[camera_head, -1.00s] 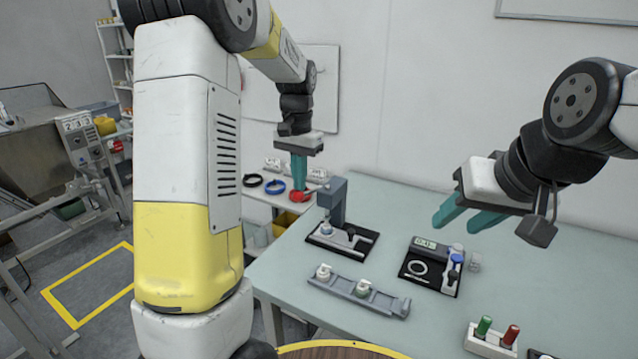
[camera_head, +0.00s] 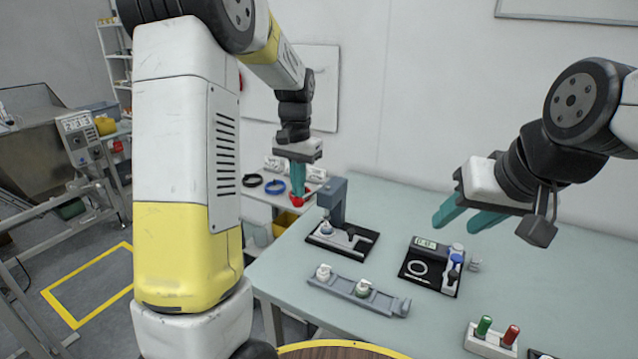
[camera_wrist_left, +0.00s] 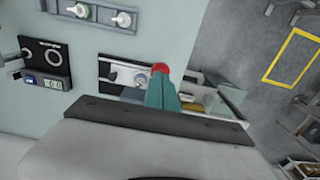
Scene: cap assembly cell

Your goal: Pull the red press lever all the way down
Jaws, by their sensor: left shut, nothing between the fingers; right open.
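The press (camera_head: 333,200) is a grey column on a dark base at the table's left back edge. Its red lever end (camera_head: 296,201) sticks out left of the column, close to column-top height. My left gripper (camera_head: 298,190) is shut and empty, pointing down, with its teal fingertips right at the red end. In the left wrist view the red end (camera_wrist_left: 160,68) shows just past the fingertips (camera_wrist_left: 160,82); the fingers hide part of it, and contact is hard to tell. My right gripper (camera_head: 455,220) is open and empty above the table's back right.
A grey rail with two small bottles (camera_head: 360,296) lies in front of the press. A black fixture with a display (camera_head: 432,268) stands to its right. A holder with green and red pegs (camera_head: 490,342) is at front right. A side shelf with rings (camera_head: 273,186) is behind.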

